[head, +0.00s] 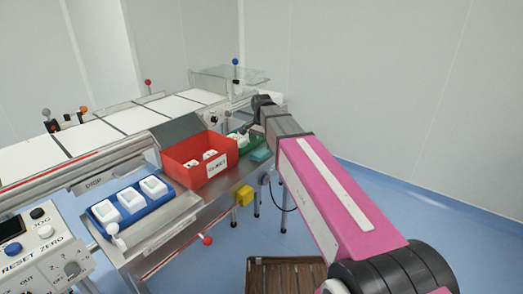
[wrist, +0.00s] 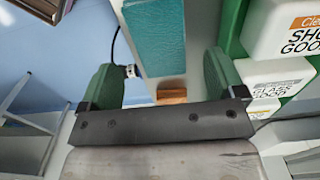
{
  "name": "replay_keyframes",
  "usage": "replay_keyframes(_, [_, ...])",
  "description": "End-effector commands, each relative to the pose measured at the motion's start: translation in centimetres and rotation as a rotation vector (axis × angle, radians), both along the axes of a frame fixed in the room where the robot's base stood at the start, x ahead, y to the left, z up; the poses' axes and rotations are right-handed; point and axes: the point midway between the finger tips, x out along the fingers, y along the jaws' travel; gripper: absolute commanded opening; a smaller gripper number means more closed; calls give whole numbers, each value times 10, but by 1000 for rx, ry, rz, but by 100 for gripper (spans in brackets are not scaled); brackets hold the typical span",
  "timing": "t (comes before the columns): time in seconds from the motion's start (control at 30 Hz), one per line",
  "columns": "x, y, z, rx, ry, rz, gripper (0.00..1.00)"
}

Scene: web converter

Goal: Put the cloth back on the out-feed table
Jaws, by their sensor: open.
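The teal cloth (head: 262,155) lies on the metal out-feed table (head: 222,183) near its right edge, beside the green tray. In the wrist view the cloth (wrist: 155,38) looks like a flat teal block. My gripper (wrist: 163,75) is open, with one green finger pad on each side of the cloth's line; the pads look apart from it. In the head view my gripper (head: 249,128) is small and partly hidden by my arm, above the green tray and cloth area. I cannot tell its exact height over the cloth.
The green tray (head: 233,137) holds white labelled packs (wrist: 265,77), close to my right finger in the wrist view. A red bin (head: 195,176) and a blue tray (head: 172,201) with white packs stand left. A wooden crate (head: 285,277) is on the floor.

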Motion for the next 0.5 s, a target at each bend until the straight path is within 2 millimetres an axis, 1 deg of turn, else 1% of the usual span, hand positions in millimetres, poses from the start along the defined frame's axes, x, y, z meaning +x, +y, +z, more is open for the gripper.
replay_keyframes(0.03, [0, 0, 10, 0, -1, 0, 88])
replay_keyframes(0.1, [1, 0, 23, 1, -2, 0, 88])
replay_keyframes(0.23, [1, 0, 43, 1, -2, 0, 88])
replay_keyframes(0.4, [0, 0, 63, 0, -1, 0, 88])
replay_keyframes(0.5, [0, 0, 70, 0, 0, 0, 88])
